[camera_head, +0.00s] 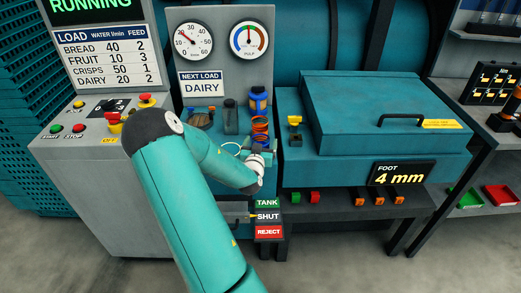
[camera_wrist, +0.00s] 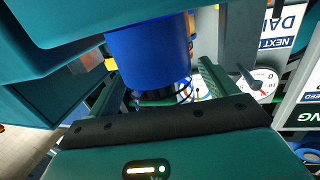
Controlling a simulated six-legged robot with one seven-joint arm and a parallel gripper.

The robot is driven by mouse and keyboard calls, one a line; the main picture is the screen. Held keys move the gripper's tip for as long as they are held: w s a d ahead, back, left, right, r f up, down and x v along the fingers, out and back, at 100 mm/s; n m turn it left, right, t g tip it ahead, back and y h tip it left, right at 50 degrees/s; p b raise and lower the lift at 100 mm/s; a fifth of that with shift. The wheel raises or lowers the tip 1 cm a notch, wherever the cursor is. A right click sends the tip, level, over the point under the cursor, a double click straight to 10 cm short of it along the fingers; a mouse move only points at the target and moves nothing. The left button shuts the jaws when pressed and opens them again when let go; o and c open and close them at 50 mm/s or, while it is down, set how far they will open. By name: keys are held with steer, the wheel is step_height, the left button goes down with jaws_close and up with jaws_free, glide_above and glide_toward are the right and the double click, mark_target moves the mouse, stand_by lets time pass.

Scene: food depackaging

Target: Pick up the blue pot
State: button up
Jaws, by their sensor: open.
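The blue pot (camera_wrist: 150,52) looms large in the wrist view, with its lower end between the two green fingers. My gripper (camera_wrist: 160,85) is open, one finger on each side of the pot; I cannot tell whether either touches it. In the head view, a blue container (camera_head: 258,104) that looks like the pot stands at the back of the small teal bench, above an orange coil. My gripper's end (camera_head: 256,164) is at the front of that bench there, with its fingers too small to make out.
A dark cylinder (camera_head: 230,117) stands left of the blue container. An orange coil (camera_head: 260,130) is just in front of it. A teal lidded box (camera_head: 372,112) is at the right, and a grey control panel (camera_head: 75,165) with buttons is at the left. Gauges (camera_head: 194,41) hang behind.

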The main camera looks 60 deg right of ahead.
steer(key=c, duration=1.1)
